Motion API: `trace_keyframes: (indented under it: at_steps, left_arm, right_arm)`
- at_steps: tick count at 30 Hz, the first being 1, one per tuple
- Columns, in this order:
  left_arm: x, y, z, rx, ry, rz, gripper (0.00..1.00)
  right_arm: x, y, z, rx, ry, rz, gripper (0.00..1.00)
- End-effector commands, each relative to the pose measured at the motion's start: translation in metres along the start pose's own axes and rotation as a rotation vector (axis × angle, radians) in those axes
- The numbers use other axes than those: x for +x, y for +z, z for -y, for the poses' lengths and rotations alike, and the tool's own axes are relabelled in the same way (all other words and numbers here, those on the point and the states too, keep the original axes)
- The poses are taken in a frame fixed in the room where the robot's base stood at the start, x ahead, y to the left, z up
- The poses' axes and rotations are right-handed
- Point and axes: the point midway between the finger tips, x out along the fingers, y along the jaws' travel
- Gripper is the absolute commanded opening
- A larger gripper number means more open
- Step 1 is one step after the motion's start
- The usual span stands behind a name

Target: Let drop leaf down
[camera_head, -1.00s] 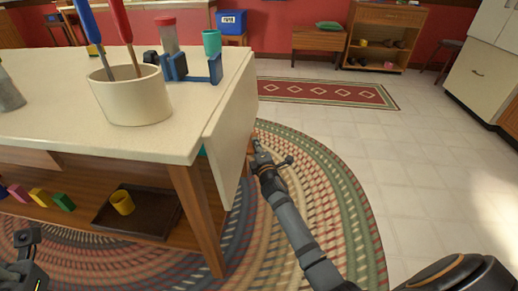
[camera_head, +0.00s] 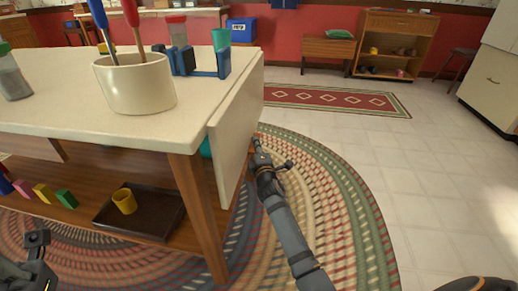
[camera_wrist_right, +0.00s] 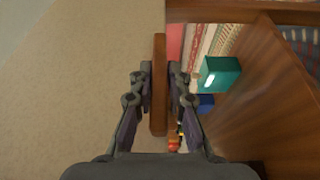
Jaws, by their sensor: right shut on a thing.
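The cream drop leaf (camera_head: 236,130) hangs steeply down from the right edge of the cream-topped table (camera_head: 60,95). My right gripper (camera_head: 258,150) is at the leaf's far lower edge, where its fingertips are partly hidden. In the right wrist view my right gripper (camera_wrist_right: 160,88) is shut on a narrow upright wooden strip (camera_wrist_right: 160,60), with a plain cream surface to its left. I cannot tell how the strip joins the leaf. Part of my left gripper (camera_head: 36,240) shows at the lower left, too little to tell its jaws.
The tabletop holds a cream pot (camera_head: 135,88) of tools and a blue rack (camera_head: 198,62). The lower shelf holds a dark tray (camera_head: 150,222) with a yellow cup (camera_head: 125,201). A teal box (camera_wrist_right: 220,72) is right of the strip. The tiled floor (camera_head: 440,170) at right is clear.

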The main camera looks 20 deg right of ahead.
Motion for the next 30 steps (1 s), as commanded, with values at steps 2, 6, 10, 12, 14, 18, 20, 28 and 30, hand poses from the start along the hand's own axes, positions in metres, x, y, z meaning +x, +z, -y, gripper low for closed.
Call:
trace_keyframes:
  at_steps: [2,6,10,12,14,18,20,28,30]
  left_arm:
    - [-0.0034,0.0003,-0.0004,0.002,-0.001,0.000,0.00]
    - [-0.0052,0.0005,-0.0003,0.004,-0.002,0.000,0.00]
    - [-0.0059,0.0006,-0.0001,0.005,-0.005,-0.001,0.00]
    - [-0.0060,0.0006,0.0001,0.006,-0.006,-0.001,0.00]
    - [-0.0060,0.0006,0.0002,0.006,-0.007,-0.001,0.00]
    - [-0.0059,0.0005,0.0004,0.006,-0.008,-0.001,0.00]
    - [-0.0059,0.0005,0.0004,0.006,-0.008,-0.001,0.00]
    - [-0.0059,0.0004,0.0004,0.006,-0.008,-0.002,0.00]
    - [-0.0058,0.0003,0.0003,0.005,-0.007,-0.002,0.00]
  right_arm:
    - [0.0010,-0.0070,0.0004,0.026,0.008,-0.011,0.00]
    - [0.0019,-0.0089,0.0003,0.034,0.010,-0.011,0.00]
    - [0.0023,-0.0098,0.0002,0.038,0.011,-0.011,0.00]
    - [0.0025,-0.0101,0.0002,0.039,0.011,-0.011,0.00]
    - [0.0025,-0.0102,0.0001,0.040,0.011,-0.011,0.00]
    - [0.0027,-0.0103,0.0001,0.040,0.011,-0.011,0.00]
    - [0.0027,-0.0103,0.0001,0.040,0.011,-0.011,0.00]
    - [0.0028,-0.0103,-0.0002,0.039,0.012,-0.011,0.31]
    - [0.0030,-0.0104,-0.0011,0.038,0.013,-0.012,0.38]
